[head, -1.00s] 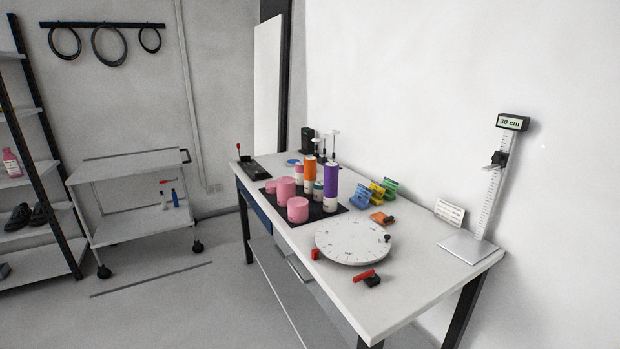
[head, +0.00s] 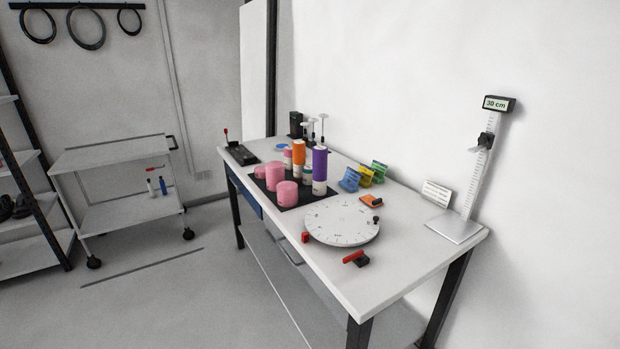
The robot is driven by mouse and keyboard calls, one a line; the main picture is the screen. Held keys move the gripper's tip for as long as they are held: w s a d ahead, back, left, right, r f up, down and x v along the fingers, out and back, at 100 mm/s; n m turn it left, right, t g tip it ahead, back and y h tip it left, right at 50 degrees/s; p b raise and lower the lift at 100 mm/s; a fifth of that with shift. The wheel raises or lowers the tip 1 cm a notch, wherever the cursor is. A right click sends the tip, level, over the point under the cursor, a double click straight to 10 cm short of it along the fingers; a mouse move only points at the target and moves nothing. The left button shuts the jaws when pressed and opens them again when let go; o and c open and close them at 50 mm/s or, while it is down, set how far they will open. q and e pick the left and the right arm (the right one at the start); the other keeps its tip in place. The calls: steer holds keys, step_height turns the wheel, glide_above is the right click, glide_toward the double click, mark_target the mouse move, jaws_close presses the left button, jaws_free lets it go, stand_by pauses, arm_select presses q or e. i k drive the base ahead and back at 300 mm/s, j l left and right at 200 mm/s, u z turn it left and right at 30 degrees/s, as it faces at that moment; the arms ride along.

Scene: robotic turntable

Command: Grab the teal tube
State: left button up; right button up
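A small teal tube (head: 308,170) stands on the black mat on the table, in the head view. It is partly hidden behind the taller purple tube (head: 320,163) and beside the orange tube (head: 299,152). Only a little of its teal upper part shows. Pink cylinders (head: 276,176) of different sizes stand on the same mat (head: 297,201), to its left and in front. Neither of my grippers is in view.
The white table (head: 390,270) holds a round white dial (head: 342,221), red-and-black clamps (head: 356,258), colored cards (head: 365,175) and a height gauge (head: 474,180). A cart (head: 115,160) and shelf (head: 25,202) stand left. Floor between is mostly clear.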

mark_target(307, 169)
steer(key=z, duration=0.4)
steer(key=i+j+z, duration=0.15)
steer(key=j+z, duration=0.7)
steer(key=i+j+z, duration=0.1)
steer(key=j+z, duration=0.35)
steer(key=l, duration=0.1)
